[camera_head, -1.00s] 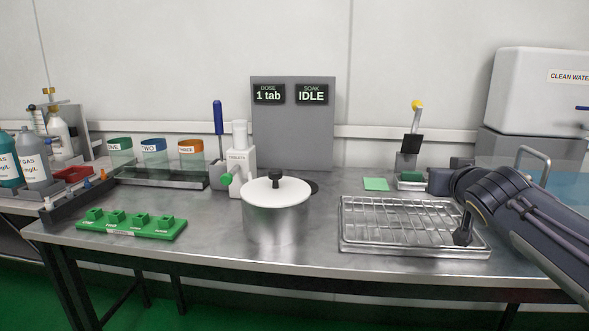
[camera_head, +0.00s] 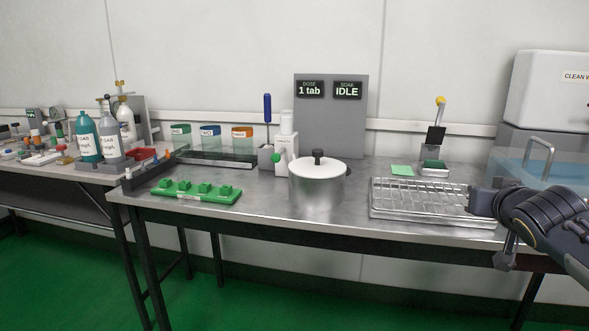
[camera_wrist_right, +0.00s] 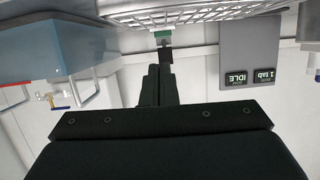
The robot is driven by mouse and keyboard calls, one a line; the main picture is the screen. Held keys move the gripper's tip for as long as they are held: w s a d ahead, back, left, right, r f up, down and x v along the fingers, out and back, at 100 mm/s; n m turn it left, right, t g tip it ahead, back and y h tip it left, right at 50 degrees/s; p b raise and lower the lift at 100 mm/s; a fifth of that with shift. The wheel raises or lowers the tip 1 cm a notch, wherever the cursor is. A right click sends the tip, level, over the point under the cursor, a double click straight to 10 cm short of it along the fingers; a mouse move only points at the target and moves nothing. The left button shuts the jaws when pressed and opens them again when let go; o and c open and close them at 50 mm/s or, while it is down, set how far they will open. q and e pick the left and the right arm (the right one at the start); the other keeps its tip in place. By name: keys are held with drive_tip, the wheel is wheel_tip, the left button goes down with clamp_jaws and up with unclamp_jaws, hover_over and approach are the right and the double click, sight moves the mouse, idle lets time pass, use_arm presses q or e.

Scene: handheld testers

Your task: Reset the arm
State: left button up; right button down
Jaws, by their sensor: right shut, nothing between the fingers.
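My right arm comes in from the right in the head view, and its dark gripper (camera_head: 505,258) hangs in front of the table's front edge, below and right of the wire rack (camera_head: 432,200). The right wrist view shows the gripper fingers (camera_wrist_right: 158,75) close together with nothing between them. That view is upside down, with the rack (camera_wrist_right: 190,14) along its top. My left arm and gripper are not in view.
A lidded steel pot (camera_head: 316,190) stands mid-table, left of the rack. A green holder (camera_head: 196,192) lies at the front left. A clear water tank (camera_head: 550,172) stands at the right. Bottles (camera_head: 88,138) crowd the left bench. Open floor (camera_head: 70,265) lies in front.

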drive_tip(key=s+a+f+g+y, duration=0.25)
drive_tip(key=s+a+f, duration=0.25)
drive_tip(key=s+f, duration=0.4)
drive_tip(key=s+a+f+n+g+y+p, duration=0.1)
drive_tip(key=s+a+f+g+y, duration=0.15)
drive_tip(key=s+a+f, duration=0.65)
drive_tip(key=s+a+f+g+y, duration=0.25)
drive_tip(key=s+f, duration=0.35)
drive_tip(key=s, duration=0.7)
wheel_tip(320, 180, up, 38)
drive_tip(key=p, duration=3.8)
drive_tip(key=shift+g, duration=0.45)
drive_tip(key=shift+d+h, duration=0.1)
drive_tip(key=shift+h, duration=0.15)
